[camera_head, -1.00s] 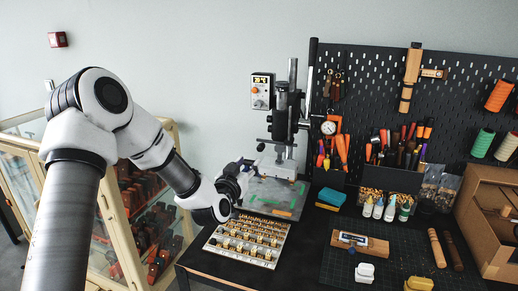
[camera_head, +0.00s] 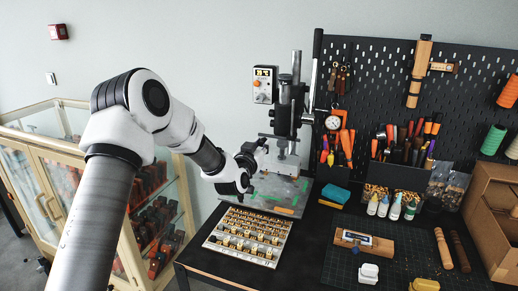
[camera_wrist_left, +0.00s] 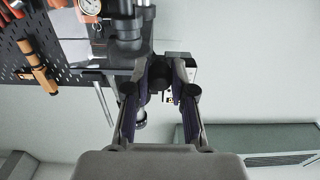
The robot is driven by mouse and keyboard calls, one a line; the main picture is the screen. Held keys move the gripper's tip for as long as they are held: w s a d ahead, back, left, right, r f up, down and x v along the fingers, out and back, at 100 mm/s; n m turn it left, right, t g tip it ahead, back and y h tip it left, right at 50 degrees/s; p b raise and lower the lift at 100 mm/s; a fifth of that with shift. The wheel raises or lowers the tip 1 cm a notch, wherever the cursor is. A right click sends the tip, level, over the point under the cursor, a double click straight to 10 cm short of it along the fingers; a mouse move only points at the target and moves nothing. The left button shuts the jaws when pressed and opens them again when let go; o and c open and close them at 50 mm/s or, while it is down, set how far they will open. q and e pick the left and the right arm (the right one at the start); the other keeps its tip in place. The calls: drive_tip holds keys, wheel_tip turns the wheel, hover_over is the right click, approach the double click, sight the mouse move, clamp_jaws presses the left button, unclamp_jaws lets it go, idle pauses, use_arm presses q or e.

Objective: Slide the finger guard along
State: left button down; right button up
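The stamping press (camera_head: 291,108) stands upright on the table, with a grey base plate (camera_head: 262,184) carrying green marks. I cannot clearly make out the finger guard; a thin horizontal grey bar (camera_head: 279,138) crosses the front of the press head. My left gripper (camera_head: 262,152) is just left of the press head, above the plate. In the left wrist view its fingers (camera_wrist_left: 161,66) stand apart, with a dark round part (camera_wrist_left: 160,78) showing between them; contact cannot be told. My right gripper is not in view.
A tray of brass stamps (camera_head: 247,237) lies in front of the press. A teal block (camera_head: 335,194), bottles (camera_head: 383,206) and a wooden holder (camera_head: 366,245) are to the right. A glass cabinet (camera_head: 130,210) is at left.

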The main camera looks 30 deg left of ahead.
use_arm(q)
wheel_tip(320, 180, down, 10)
drive_tip(key=b, duration=0.7)
drive_tip(key=shift+r+b, duration=0.2)
drive_tip(key=shift+b, duration=0.15)
drive_tip(key=c, duration=0.9)
unclamp_jaws()
drive_tip(key=shift+r, duration=0.15)
drive_tip(key=shift+s, duration=0.15)
drive_tip(key=v, duration=1.1)
drive_tip(key=shift+s+d, duration=0.2)
drive_tip(key=shift+s, duration=0.15)
